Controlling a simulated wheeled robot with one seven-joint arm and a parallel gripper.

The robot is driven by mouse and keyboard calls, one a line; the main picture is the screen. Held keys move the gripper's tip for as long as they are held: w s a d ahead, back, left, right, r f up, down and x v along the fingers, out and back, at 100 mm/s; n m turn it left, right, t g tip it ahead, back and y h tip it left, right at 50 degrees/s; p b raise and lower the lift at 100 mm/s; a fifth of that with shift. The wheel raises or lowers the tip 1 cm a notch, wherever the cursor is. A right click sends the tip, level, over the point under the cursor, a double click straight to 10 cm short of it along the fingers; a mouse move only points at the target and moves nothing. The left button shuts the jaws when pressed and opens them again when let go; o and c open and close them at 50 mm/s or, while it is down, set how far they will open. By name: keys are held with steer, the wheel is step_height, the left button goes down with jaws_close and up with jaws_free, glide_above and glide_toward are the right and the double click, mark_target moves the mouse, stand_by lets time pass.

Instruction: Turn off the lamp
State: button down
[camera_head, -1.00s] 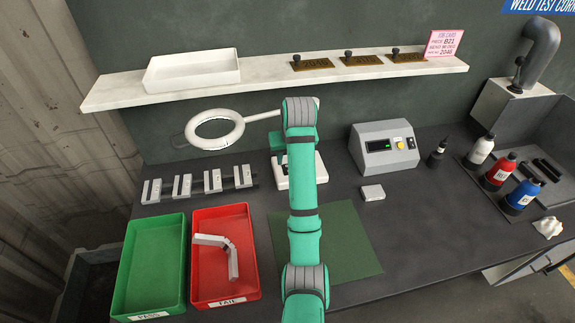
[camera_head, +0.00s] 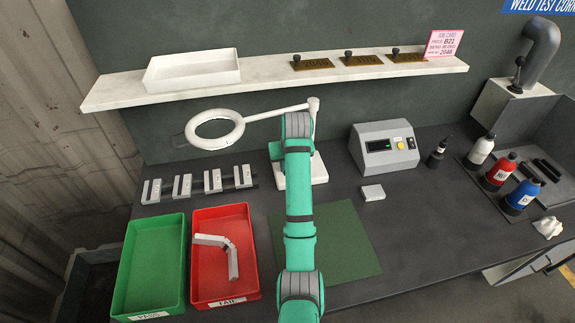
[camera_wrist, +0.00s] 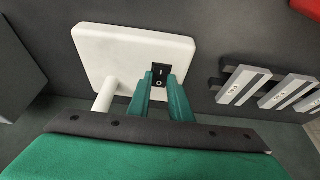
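The lamp has a white ring head (camera_head: 216,129) on a white arm and a white square base (camera_head: 318,168) on the bench. In the wrist view, the base (camera_wrist: 105,55) carries a black rocker switch (camera_wrist: 162,72) with I and O marks. My gripper (camera_wrist: 161,80) has its two green fingers a little apart, with a gap between them and nothing held. The fingertips are at the near side of the switch, over its O end. I cannot tell whether they touch it. In the head view, my arm hides the fingers and the switch.
A green tray (camera_head: 126,270) and a red tray (camera_head: 197,292) holding a bent pipe (camera_head: 232,262) stand at front left. Slotted grey blocks (camera_head: 182,187) stand behind them. A grey meter box (camera_head: 370,155) is right of the lamp. A shelf (camera_head: 120,96) runs above.

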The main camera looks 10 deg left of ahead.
steer(key=shift+w+r+g, duration=0.1)
steer(key=shift+w+g, duration=0.15)
steer(key=shift+g, duration=0.45)
steer(key=c, duration=1.6)
jaws_free()
